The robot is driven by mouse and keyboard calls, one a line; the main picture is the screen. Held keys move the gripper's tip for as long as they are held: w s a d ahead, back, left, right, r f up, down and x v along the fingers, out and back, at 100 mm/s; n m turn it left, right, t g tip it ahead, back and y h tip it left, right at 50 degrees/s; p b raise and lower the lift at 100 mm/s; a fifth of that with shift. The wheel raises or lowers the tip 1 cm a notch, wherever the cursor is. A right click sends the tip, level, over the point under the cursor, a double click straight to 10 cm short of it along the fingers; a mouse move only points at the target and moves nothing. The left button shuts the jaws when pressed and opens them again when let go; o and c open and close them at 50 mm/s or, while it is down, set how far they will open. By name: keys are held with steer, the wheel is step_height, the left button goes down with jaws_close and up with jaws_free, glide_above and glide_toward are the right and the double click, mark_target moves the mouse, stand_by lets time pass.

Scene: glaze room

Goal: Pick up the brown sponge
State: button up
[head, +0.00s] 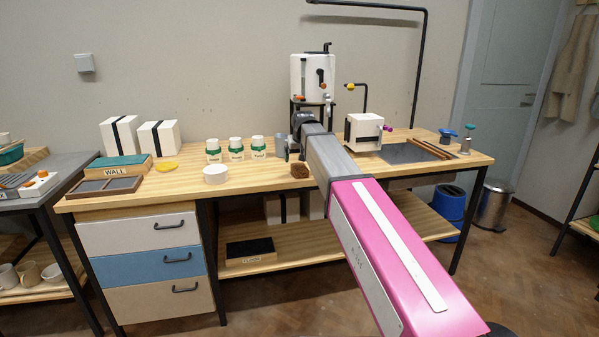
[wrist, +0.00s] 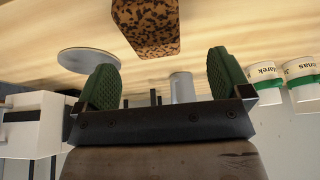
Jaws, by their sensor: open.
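The brown sponge (head: 299,170) lies on the wooden workbench (head: 190,182) near its front edge, just left of my arm in the head view. In the wrist view the sponge (wrist: 147,28) is a brown block with dark speckles at the top middle. My gripper (wrist: 165,76) shows there with its two green fingers wide apart and nothing between them. The sponge lies beyond the fingertips, apart from them.
Several white jars with green bands (head: 236,150) and a white bowl (head: 215,174) stand left of the sponge. A grey cylinder (wrist: 182,87) shows between the fingers in the wrist view. A white box-like device (head: 363,132) stands to the right. Bare wood surrounds the sponge.

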mark_target(299, 166)
steer(key=x, duration=0.5)
steer(key=shift+w+d+f, duration=0.1)
steer(key=shift+d+f, duration=0.05)
steer(key=shift+d, duration=0.15)
steer(key=shift+w+f, duration=0.15)
steer(key=shift+f, duration=0.3)
steer(key=shift+f, duration=0.25)
steer(key=c, duration=1.1)
steer(key=shift+o, duration=0.2)
step_height(299, 166, up, 5)
steer(key=s+a+r, duration=0.6)
steer(key=s+a, duration=0.2)
steer(key=shift+s+r, duration=0.25)
steer(key=shift+s, duration=0.05)
